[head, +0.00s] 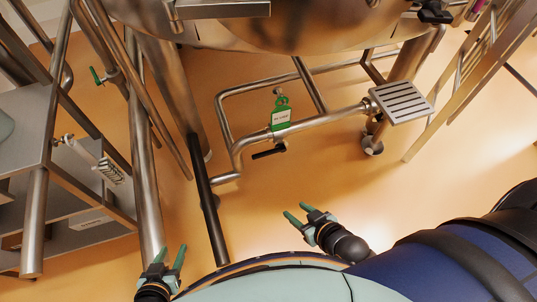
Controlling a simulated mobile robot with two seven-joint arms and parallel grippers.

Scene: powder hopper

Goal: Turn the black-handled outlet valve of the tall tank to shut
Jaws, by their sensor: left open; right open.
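The tall tank (300,35) shows its rounded steel underside at the top of the head view. A steel pipe (335,117) runs below it. My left gripper (169,252) is open and empty at the bottom left, well away from the handle. My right gripper (297,210) is open and empty, lower in the picture than the handle and apart from it.
A black-sleeved post (207,195) stands between my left gripper and the handle. A green-handled valve (97,75) is at the upper left, above a steel bench (70,200). A slatted step (403,101) and ladder rails (450,85) are at the right. Orange floor is open below the pipe.

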